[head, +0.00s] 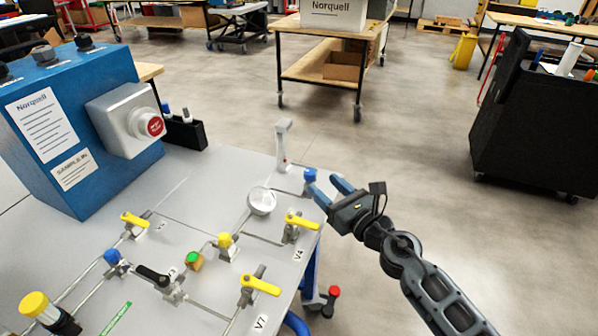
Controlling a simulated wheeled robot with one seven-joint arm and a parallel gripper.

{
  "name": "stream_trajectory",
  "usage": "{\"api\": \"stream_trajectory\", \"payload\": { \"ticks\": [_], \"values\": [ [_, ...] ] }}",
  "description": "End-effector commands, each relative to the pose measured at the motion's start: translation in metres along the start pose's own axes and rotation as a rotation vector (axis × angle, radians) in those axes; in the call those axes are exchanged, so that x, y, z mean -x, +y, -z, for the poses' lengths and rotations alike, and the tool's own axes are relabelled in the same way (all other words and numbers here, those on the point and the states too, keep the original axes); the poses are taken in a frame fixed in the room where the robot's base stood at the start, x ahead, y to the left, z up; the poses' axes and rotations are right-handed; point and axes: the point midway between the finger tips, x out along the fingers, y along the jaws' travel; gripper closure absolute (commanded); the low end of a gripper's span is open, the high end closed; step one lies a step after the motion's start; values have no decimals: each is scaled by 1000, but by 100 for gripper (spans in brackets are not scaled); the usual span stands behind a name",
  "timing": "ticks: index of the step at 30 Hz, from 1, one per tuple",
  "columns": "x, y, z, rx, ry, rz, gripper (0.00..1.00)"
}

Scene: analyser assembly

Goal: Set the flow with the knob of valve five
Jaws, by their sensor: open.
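The panel (205,190) carries several valves with lever handles and small round knobs. No label that I can read says V5, so I cannot tell which knob is valve five's. A blue knob (310,175) stands on the panel's right edge, and another blue knob (112,257) is at the lower left. A yellow knob (225,240) and a green-topped knob (194,259) are near the middle. My gripper (329,186) is open and empty beside the right blue knob, its blue fingertips just to the knob's right. Whether they touch it is unclear.
Yellow levers near V4 (301,222) and V7 (260,286), a round gauge (262,201) and a grey upright post (283,145) stand near my gripper. A blue box with a red button (155,126) is at the left. Floor right of the panel is open, up to a black cart (530,130).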

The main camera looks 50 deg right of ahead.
Motion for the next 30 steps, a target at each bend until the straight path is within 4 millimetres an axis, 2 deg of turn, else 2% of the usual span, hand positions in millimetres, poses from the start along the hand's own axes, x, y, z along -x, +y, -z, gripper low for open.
{"api": "stream_trajectory", "payload": {
  "ticks": [9,15,27,30],
  "values": [
    [-44,1,-2,-6,-2,-1,46],
    [-64,0,-1,-6,-1,0,46],
    [-71,1,0,-6,0,-2,46],
    [-71,1,0,-6,0,-2,53]
  ]
}}
